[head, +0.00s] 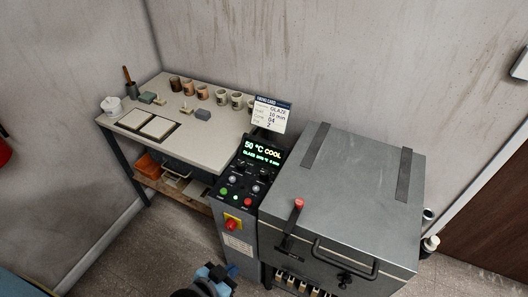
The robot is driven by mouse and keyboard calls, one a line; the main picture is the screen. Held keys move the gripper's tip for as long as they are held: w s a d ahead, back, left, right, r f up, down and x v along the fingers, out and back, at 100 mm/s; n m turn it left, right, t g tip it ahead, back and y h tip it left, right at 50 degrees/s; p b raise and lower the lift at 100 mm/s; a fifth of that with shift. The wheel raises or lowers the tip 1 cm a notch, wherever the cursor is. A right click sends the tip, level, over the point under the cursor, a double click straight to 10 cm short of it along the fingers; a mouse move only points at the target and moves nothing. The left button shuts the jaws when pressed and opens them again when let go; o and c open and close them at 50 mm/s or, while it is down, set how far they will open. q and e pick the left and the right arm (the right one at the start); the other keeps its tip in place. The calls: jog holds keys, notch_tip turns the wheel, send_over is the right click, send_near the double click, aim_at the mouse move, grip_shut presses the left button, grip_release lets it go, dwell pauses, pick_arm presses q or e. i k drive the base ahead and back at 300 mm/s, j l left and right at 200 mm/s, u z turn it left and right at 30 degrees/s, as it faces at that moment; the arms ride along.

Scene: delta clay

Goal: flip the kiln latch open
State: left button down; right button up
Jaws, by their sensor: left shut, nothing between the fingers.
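The grey metal kiln (340,190) stands at the right with its lid down. Its latch (292,225) is a dark lever with a red tip, at the left of the kiln's front edge. The lever points up, with the red tip over the lid's edge. A dark bar handle (345,258) is to the right of the latch. My left gripper (216,275) is at the bottom edge, low and to the left of the latch, apart from it. It is shut and empty, and partly cut off by the frame. My right gripper is not in view.
A control panel (240,172) left of the kiln reads 50 °C COOL, with a red button (232,225) below it. A firing card (271,114) stands behind it. The work table (210,140) at the left holds cups and tiles. Floor shows at the lower left.

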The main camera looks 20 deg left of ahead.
aim_at(299, 202)
jog(key=l, duration=0.55)
jog(key=k+l, duration=0.15)
jog(key=l, duration=0.9)
jog(key=k+l, duration=0.15)
jog(key=l, duration=0.4)
